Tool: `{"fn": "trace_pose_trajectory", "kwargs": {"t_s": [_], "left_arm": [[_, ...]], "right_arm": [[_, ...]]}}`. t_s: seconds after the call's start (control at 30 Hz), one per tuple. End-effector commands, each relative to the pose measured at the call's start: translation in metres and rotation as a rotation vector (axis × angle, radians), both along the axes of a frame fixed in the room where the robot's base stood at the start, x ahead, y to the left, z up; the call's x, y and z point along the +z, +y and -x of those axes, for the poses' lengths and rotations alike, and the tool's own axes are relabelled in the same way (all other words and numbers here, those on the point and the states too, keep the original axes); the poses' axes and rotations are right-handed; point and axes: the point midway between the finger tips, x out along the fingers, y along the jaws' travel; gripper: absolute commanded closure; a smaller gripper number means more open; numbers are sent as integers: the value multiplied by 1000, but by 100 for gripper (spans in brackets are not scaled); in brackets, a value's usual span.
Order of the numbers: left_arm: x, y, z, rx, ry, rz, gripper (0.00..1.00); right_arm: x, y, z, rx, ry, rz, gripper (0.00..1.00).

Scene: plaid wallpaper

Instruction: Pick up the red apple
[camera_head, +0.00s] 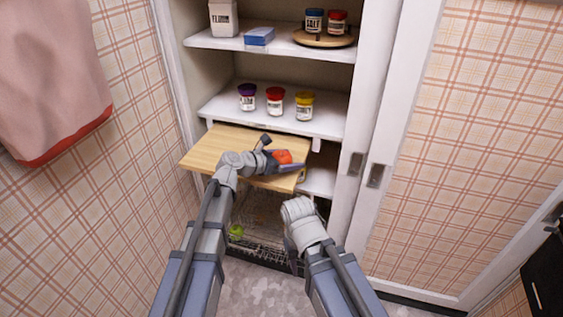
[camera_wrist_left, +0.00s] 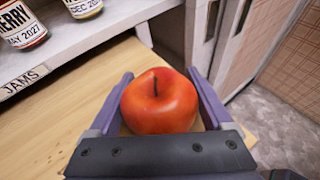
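The red apple (camera_head: 283,157) sits on a pulled-out wooden board (camera_head: 207,150) in the cupboard. In the left wrist view the apple (camera_wrist_left: 158,102) is upright with its stem up. My left gripper (camera_head: 284,153) is open around it, one finger on each side. In the left wrist view the left gripper (camera_wrist_left: 167,90) shows a narrow gap on the right of the apple; contact on the left side is unclear. My right gripper (camera_head: 292,256) hangs low in front of the cupboard, and its fingers are mostly hidden by its wrist.
Several jars, including a red-lidded one (camera_head: 275,100), stand on the shelf above the board. A wire basket (camera_head: 262,243) with a green item (camera_head: 236,232) is below. White sliding doors (camera_head: 370,140) border the right side. A pink towel (camera_head: 50,80) hangs left.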

Motion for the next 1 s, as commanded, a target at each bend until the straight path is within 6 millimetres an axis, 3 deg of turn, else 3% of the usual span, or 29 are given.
{"fn": "trace_pose_trajectory", "kwargs": {"t_s": [0.07, 0.53, 1.0], "left_arm": [[0, 0, 0, 0, 0, 0, 28], [0, 0, 0, 0, 0, 0, 81], [12, 0, 0, 0, 0, 0, 81]], "right_arm": [[0, 0, 0, 0, 0, 0, 50], [0, 0, 0, 0, 0, 0, 50], [12, 0, 0, 0, 0, 0, 50]]}}
